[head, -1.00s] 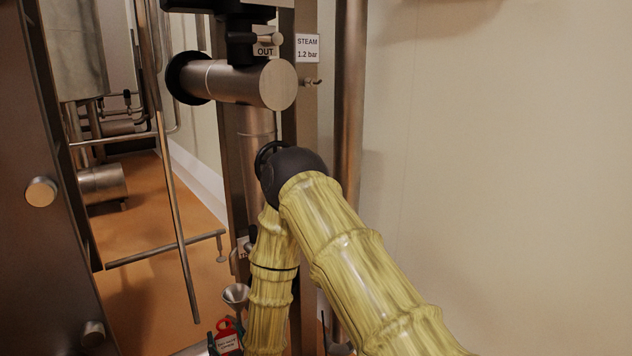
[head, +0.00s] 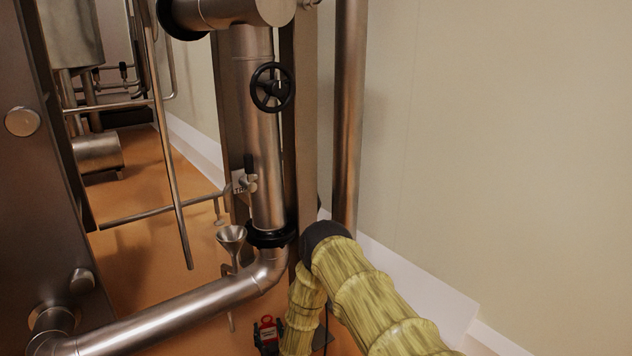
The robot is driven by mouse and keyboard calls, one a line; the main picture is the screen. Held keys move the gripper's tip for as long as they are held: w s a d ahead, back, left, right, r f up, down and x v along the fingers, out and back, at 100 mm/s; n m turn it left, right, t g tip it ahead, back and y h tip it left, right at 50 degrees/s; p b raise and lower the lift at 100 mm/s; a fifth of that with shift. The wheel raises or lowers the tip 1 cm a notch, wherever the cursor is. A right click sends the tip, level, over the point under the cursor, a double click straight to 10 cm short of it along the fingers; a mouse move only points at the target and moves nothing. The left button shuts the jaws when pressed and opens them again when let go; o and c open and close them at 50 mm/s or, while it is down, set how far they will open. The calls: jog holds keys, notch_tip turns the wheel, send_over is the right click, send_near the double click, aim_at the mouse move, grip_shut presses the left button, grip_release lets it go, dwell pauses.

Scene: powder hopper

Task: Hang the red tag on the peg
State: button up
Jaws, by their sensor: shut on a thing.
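The red tag (head: 267,322) shows low in the head view, left of my forearm. It has a red loop on top and a pale label with writing too small to read. My gripper (head: 269,339) is small and dark there, its fingers at the tag's sides, shut on it. The arm hides part of the gripper. A small metal stub (head: 309,3) at the top edge, right of the wide pipe's end, may be the peg; it is cut off by the frame, well above the tag.
A black handwheel (head: 272,87) sits on the upright steel pipe (head: 266,185). A metal funnel (head: 231,238) stands left of its black collar. A thick bent pipe (head: 180,313) crosses the lower left. The wall (head: 480,150) at right is bare.

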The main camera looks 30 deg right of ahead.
jog(key=shift+m+h, duration=0.3)
jog(key=shift+h, duration=0.3)
jog(key=shift+w+d+f+b, duration=0.25)
jog(key=shift+d+f+b, duration=1.45)
jog(key=shift+d, duration=1.65)
jog(key=shift+w+d+f+b, duration=0.3)
jog(key=shift+d+f+b, duration=1.35)
jog(key=shift+d, duration=1.65)
jog(key=shift+w+d+f+b, duration=0.25)
jog(key=shift+d+f+b, duration=1.4)
jog(key=shift+d, duration=1.7)
jog(key=shift+d+f+b, duration=0.1)
jog(key=shift+f+b, duration=0.15)
jog(key=shift+b, duration=0.2)
jog(key=o, duration=1)
jog(key=shift+o, duration=0.2)
jog(key=shift+f, duration=0.1)
